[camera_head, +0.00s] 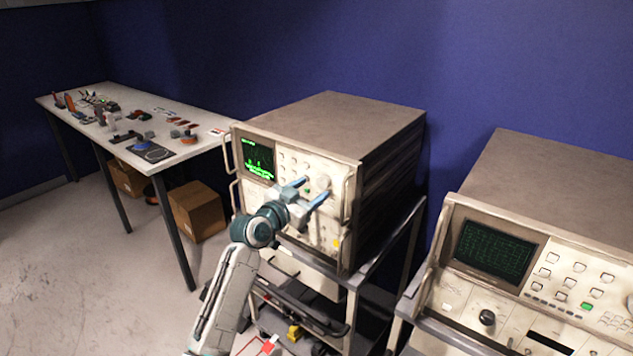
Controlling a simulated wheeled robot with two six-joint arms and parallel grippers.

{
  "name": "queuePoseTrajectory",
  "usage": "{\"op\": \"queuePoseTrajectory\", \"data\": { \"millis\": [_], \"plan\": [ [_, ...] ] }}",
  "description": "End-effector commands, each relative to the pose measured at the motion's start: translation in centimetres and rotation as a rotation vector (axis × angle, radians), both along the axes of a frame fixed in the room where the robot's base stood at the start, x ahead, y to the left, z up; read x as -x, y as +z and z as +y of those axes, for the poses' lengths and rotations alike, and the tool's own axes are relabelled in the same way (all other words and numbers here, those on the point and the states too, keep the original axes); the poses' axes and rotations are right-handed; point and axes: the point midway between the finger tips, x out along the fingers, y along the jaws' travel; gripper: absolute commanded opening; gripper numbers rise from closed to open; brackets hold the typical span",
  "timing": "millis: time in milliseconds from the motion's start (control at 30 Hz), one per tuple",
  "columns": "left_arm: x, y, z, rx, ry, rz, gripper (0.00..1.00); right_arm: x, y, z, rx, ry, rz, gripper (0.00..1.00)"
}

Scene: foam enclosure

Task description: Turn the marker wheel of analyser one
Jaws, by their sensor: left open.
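A beige analyser (330,130) with a lit green trace on its screen (258,160) stands on a cart in the middle of the view. A pale round wheel (321,181) is at the upper right of its front panel. My left gripper (314,188) is in front of this panel, its two blue-tipped fingers apart. The fingertips are by the wheel, one on its left and one at its lower right; I cannot tell whether they touch it. The gripper hides part of the panel below. My right gripper is not in view.
A second analyser (560,190) with a black knob stands at the right. A white table (195,143) with small tools and parts is at the back left, with cardboard boxes (197,209) under it. The floor at the left is clear. A blue wall is behind.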

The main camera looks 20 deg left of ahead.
Motion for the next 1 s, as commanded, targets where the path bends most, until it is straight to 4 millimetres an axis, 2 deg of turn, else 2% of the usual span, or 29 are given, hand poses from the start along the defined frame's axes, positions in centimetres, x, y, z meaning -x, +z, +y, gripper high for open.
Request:
{"op": "queuePoseTrajectory", "data": {
  "millis": [200,600,833,1000],
  "plan": [
    [-2.5,0.1,-0.9,0.0,0.0,0.0,0.57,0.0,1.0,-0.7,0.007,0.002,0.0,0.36],
    [-3.1,-0.1,-1.2,0.0,0.0,0.001,0.57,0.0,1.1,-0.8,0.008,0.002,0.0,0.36],
    [-3.1,-0.1,-1.1,0.0,0.0,0.001,0.13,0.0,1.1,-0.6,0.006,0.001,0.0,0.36],
    [-3.1,-0.1,-1.1,0.004,0.0,0.003,0.13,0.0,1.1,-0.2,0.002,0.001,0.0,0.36]
  ]
}}
